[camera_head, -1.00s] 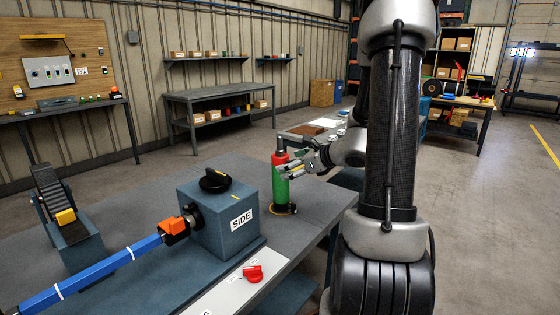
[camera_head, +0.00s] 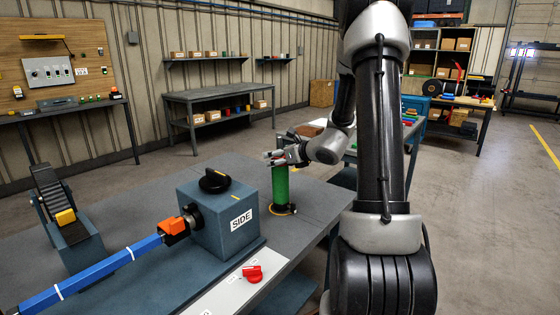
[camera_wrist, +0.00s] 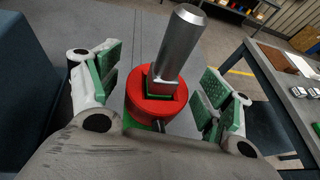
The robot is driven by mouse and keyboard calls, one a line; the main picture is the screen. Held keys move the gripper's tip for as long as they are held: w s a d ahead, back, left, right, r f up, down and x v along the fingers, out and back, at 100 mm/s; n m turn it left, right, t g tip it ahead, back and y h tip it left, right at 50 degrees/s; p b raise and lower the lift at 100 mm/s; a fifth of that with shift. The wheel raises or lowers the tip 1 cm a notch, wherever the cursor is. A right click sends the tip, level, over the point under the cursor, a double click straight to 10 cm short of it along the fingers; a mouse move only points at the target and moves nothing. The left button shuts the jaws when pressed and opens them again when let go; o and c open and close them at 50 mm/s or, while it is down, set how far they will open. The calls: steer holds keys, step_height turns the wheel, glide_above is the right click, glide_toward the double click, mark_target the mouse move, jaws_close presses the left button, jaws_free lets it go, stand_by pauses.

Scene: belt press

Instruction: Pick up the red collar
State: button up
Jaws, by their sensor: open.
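The red collar (camera_wrist: 157,108) is a thick ring around a grey metal shaft (camera_wrist: 180,42) in the wrist view. It sits on top of the upright green cylinder (camera_head: 280,185), which stands on the bench. My gripper (camera_wrist: 162,85) is open. One green-padded finger is on each side of the collar, with visible gaps between pads and collar. In the head view my gripper (camera_head: 276,157) is at the top of the green cylinder and hides most of the collar.
The grey bench (camera_head: 160,195) carries a blue-grey box (camera_head: 225,220) marked SIDE, with a black knob on top, left of the cylinder. A blue bar (camera_head: 90,275) with an orange end meets the box. A red switch (camera_head: 253,273) is near the front edge.

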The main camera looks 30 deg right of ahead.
steer(key=c, duration=1.3)
step_height(320, 180, up, 10)
